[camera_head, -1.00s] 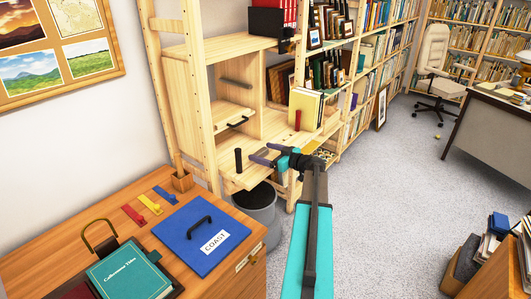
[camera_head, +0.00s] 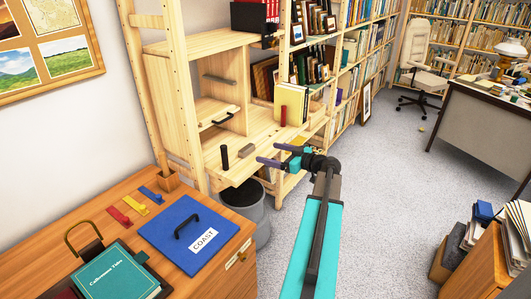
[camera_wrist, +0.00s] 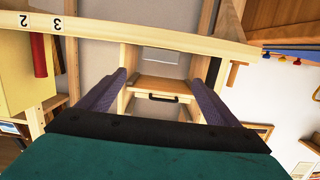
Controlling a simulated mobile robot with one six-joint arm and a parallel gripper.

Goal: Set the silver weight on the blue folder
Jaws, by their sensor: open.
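The blue folder (camera_head: 165,234) lies flat on the wooden cabinet top at lower left, with a black handle and a COAST label. A small grey block (camera_head: 246,150), which looks like the silver weight, sits on the pale wooden leaf of the shelf unit. My gripper (camera_head: 266,154) is open and empty. In the picture its purple fingers lie just right of and below the block; the depth gap is unclear. In the wrist view my gripper (camera_wrist: 160,78) frames part of the shelf unit between its fingers, and I cannot make out the block there.
A black upright cylinder (camera_head: 224,157) stands left of the block. A red cylinder (camera_head: 283,115) stands by yellow books (camera_head: 292,103). A grey bin (camera_head: 245,208) is under the leaf. A green book (camera_head: 118,273) and coloured tags (camera_head: 134,203) flank the folder. Carpet at right is open.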

